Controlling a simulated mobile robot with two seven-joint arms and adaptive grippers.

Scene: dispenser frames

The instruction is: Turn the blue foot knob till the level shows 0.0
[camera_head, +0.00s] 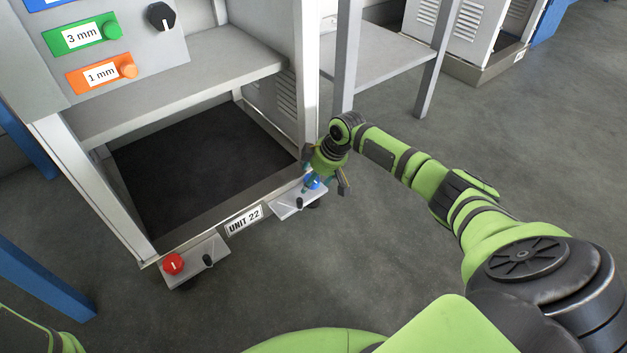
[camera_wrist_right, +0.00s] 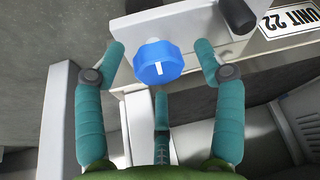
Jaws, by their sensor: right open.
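The blue foot knob (camera_head: 312,182) sits on a small white bracket at the lower right front of the dispenser frame. In the right wrist view the blue knob (camera_wrist_right: 158,62) has a ribbed edge and a white mark line. My right gripper (camera_head: 325,180) is at the knob. In the wrist view its teal fingers (camera_wrist_right: 163,68) are open, spread on both sides of the knob, with visible gaps; a third finger is below it. No level display shows in either view. My left gripper is not in view.
A red knob (camera_head: 172,263) sits on the lower left bracket. A black lever (camera_head: 299,203) stands beside the blue knob. The UNIT 22 plate (camera_head: 244,220) is between the brackets. The frame's upright post (camera_head: 308,75) rises close behind my right gripper. Grey floor in front is clear.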

